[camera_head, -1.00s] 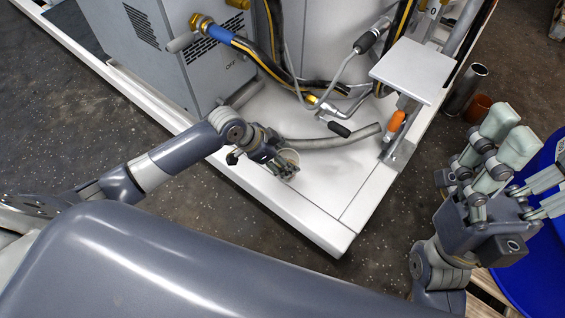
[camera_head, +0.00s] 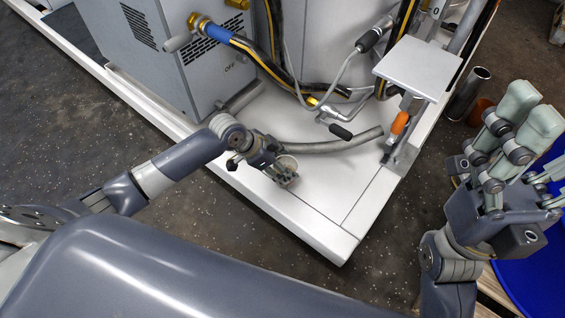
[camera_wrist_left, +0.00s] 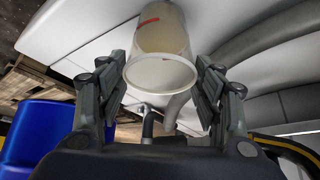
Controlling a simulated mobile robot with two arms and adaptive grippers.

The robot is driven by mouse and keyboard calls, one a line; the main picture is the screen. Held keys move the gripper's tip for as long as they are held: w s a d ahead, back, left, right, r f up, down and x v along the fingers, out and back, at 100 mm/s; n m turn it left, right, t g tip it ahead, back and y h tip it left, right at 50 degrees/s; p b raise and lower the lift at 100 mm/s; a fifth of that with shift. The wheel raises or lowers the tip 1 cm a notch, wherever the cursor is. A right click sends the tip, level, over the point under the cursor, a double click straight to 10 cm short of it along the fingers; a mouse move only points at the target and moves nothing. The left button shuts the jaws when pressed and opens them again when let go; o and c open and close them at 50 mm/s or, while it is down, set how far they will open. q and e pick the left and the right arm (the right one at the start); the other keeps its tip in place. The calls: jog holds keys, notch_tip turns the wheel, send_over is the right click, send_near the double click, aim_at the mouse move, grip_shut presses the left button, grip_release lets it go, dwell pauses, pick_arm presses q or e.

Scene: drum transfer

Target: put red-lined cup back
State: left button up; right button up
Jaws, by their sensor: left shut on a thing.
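The red-lined cup (camera_wrist_left: 160,72) is a pale, translucent cup with a short red mark on its side. In the left wrist view it sits between the two fingers of my left gripper (camera_wrist_left: 163,90), its open rim facing the camera. In the head view the cup (camera_head: 289,161) is small and partly hidden by the gripper. My left gripper (camera_head: 283,173) is shut on it at the white platform; I cannot tell whether the cup touches the platform. My right gripper (camera_head: 535,145) is open and empty at the right edge.
The white platform (camera_head: 320,205) has free room right of the cup. A grey hose (camera_head: 335,145) and a black-handled lever (camera_head: 340,131) lie just behind. A grey cabinet (camera_head: 190,60), a square plate (camera_head: 418,68), an orange handle (camera_head: 400,122) and a blue drum (camera_head: 530,285) stand around.

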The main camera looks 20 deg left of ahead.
pick_arm(q)
jog(key=shift+f, duration=0.3)
jog(key=o, duration=0.8)
